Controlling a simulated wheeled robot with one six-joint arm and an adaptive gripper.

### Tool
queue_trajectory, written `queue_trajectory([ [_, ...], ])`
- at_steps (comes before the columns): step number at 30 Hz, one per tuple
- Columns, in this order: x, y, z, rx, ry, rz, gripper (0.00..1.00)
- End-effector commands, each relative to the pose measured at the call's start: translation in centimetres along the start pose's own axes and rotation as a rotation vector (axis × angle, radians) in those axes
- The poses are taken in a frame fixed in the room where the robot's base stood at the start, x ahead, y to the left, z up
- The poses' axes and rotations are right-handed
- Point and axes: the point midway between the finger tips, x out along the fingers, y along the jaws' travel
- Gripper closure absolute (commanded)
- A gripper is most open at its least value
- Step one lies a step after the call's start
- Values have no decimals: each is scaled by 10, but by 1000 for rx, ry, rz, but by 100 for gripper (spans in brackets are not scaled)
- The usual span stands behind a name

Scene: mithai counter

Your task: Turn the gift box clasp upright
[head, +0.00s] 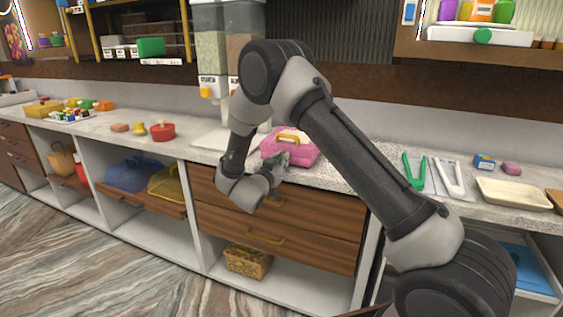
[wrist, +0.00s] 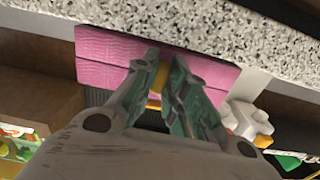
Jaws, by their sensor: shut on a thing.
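The pink gift box (head: 301,148) sits on the speckled counter near its front edge, with a yellow handle on top in the head view. In the wrist view the box's pink front (wrist: 110,55) fills the upper middle. My gripper (wrist: 163,62) is at the front of the box, shut on a small yellow clasp (wrist: 160,76). The fingers hide most of the clasp, so its exact angle is hard to tell. In the head view my gripper (head: 277,163) is at the box's front left, with the clasp not visible.
Green tongs (head: 413,170) and white tongs (head: 448,178) lie right of the box, near a cream tray (head: 515,194). A red pot (head: 163,131) stands to the left. Wooden drawers (head: 290,222) are below the counter. The counter (head: 350,178) just right of the box is clear.

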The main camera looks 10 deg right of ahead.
Motion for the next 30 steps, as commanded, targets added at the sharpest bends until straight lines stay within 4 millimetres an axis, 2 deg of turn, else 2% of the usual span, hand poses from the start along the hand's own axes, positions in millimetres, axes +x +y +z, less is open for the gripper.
queue_trajectory([
  [20, -1, 1, 2, -59, -4, 0, 100],
  [21, -1, 0, 2, -59, -4, 0, 79],
  [30, -1, 0, 1, -56, -2, 0, 77],
])
